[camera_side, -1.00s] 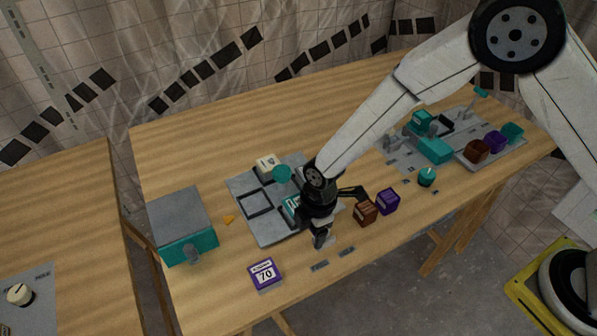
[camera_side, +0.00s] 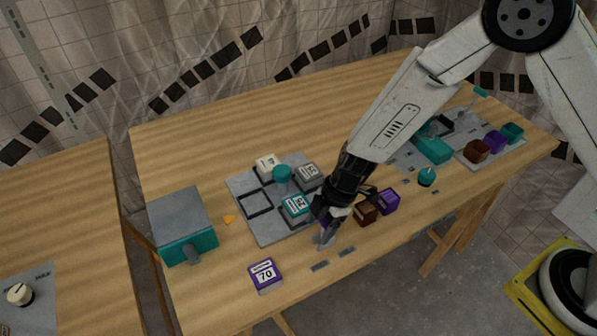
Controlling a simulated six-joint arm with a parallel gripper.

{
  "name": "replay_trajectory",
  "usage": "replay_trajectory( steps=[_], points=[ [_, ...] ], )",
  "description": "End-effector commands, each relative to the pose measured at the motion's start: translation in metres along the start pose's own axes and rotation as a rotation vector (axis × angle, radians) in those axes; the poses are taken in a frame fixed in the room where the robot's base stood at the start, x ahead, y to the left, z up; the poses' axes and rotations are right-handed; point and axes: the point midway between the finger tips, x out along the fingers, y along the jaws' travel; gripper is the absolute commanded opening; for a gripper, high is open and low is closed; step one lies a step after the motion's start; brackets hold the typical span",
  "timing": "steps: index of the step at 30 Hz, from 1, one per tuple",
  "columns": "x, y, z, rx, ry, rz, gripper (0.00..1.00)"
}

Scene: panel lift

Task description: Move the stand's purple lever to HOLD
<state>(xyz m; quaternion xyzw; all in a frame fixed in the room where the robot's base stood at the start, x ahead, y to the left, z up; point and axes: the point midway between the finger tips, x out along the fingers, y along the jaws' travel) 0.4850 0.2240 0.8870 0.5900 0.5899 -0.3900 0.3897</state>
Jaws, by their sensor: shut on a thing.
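My gripper (camera_side: 326,238) points down near the front edge of the table, just right of the grey stand plate (camera_side: 262,230). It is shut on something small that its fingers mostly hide. A purple patch (camera_side: 319,206) shows beside the fingers, and I take it for the purple lever. The lever's position and any HOLD mark cannot be read. The stand plate carries a teal knob (camera_side: 282,173), a white block (camera_side: 267,166), a grey block (camera_side: 308,176) and a teal block (camera_side: 295,207), and has an empty square frame (camera_side: 256,203).
A brown block (camera_side: 365,213) and a purple block (camera_side: 388,201) stand close right of my gripper. A purple block marked 70 (camera_side: 265,276) lies front left. Small grey labels (camera_side: 319,266) lie in front. A grey-teal box (camera_side: 184,226) stands left. The back left of the table is clear.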

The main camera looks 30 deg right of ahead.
Motion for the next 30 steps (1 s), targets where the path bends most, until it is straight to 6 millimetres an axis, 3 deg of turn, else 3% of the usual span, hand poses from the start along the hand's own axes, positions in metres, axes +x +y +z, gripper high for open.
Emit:
replay_trajectory(
  steps=[30],
  points=[
    [-0.01,0.001,0.019,0.0,0.325,0.003,0.0]
  ],
)
